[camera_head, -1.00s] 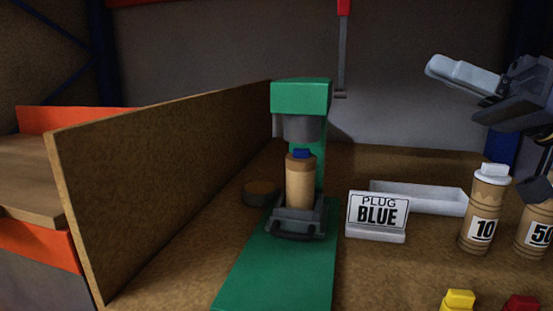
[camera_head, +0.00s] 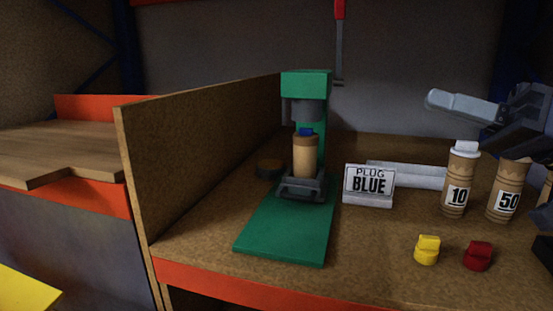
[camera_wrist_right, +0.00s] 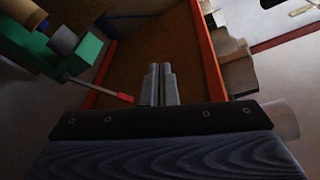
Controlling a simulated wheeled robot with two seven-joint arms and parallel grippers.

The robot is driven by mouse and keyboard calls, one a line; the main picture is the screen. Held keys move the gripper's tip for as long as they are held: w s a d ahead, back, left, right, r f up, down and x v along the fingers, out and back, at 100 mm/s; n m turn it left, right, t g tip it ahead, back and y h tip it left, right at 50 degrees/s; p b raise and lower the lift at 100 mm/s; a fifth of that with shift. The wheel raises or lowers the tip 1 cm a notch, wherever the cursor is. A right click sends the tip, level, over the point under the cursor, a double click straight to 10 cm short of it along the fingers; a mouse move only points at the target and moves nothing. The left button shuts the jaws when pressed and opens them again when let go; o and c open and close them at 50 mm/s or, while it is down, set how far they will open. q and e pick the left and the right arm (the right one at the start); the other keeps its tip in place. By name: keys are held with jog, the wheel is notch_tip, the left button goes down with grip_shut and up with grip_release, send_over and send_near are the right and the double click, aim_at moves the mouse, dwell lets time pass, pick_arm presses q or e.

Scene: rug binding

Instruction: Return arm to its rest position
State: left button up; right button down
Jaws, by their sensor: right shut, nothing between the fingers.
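My right gripper (camera_head: 435,100) comes in from the right in the head view, raised above the bottles and apart from them. Its fingers lie side by side in the right wrist view (camera_wrist_right: 159,85), shut with nothing between them. My left gripper is not in view. A green press (camera_head: 307,85) stands on the workbench (camera_head: 400,270), and a tan bottle (camera_head: 305,158) with a blue plug (camera_head: 305,132) stands upright under its head. A sign (camera_head: 369,182) reading "PLUG BLUE" stands to the right of the press.
Bottles marked 10 (camera_head: 459,180) and 50 (camera_head: 508,188) stand at the right, below my right gripper. A white tray (camera_head: 415,175) lies behind the sign. A yellow plug (camera_head: 427,250) and a red plug (camera_head: 477,256) sit near the front. A tall wooden panel (camera_head: 205,150) borders the left.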

jog(key=s+f+m+g+h+p, duration=0.15)
jog(key=s+f+m+h, duration=0.4)
jog(key=f, duration=1.65)
jog(key=s+f+m+g+h, duration=0.25)
jog(key=s+f+h, duration=0.6)
jog(key=f, duration=1.35)
notch_tip(320, 180, up, 34)
jog(key=w+p, duration=0.1)
jog(key=p, duration=3.2)
jog(key=shift+d, duration=0.1)
jog(key=shift+w, duration=0.15)
